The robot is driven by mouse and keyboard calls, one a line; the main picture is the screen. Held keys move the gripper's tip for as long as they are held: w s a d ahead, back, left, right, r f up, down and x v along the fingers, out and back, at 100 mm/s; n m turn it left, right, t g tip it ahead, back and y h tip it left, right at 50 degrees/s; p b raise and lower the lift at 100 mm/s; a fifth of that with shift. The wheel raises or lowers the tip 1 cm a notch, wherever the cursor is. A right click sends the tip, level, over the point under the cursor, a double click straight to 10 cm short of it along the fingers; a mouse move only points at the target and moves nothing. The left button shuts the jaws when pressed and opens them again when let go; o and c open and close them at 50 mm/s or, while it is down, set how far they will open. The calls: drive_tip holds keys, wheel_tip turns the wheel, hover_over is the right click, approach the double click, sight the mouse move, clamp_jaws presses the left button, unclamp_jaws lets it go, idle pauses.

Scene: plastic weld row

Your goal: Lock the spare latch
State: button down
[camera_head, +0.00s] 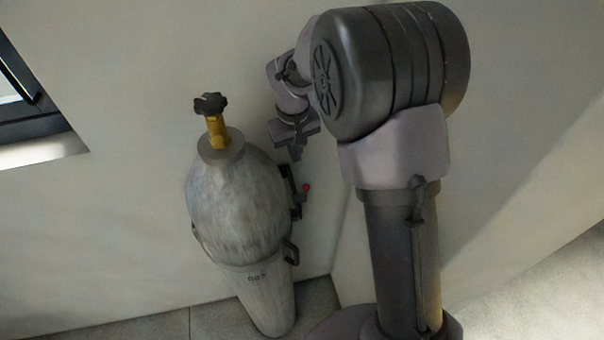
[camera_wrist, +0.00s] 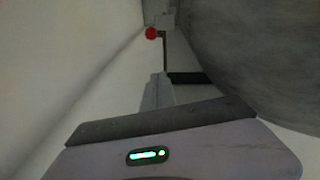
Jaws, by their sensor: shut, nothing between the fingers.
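A latch with a red knob (camera_head: 306,187) is at the right side of a grey gas cylinder (camera_head: 240,205), close to the wall. In the wrist view the red knob (camera_wrist: 151,33) is near the top, on a thin dark lever beside a small grey block. My gripper (camera_head: 296,153) is shut and empty, a little above the knob in the head view. Its fingers (camera_wrist: 157,92) also show in the wrist view, pointing toward the latch and apart from the knob. I cannot tell whether the latch is locked.
The cylinder has a yellow valve with a black handwheel (camera_head: 211,103) on top and a dark bracket (camera_head: 291,251) low on its right. The cylinder's curved side fills the wrist view's right. A pale wall (camera_head: 130,200) is behind, with a dark-framed window (camera_head: 30,100) at left.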

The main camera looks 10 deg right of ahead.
sight(305, 193)
drive_tip(key=s+f, duration=0.2)
drive_tip(key=f, duration=0.1)
drive_tip(key=s+d+f, duration=0.1)
drive_tip(key=f, duration=0.1)
idle(0.4)
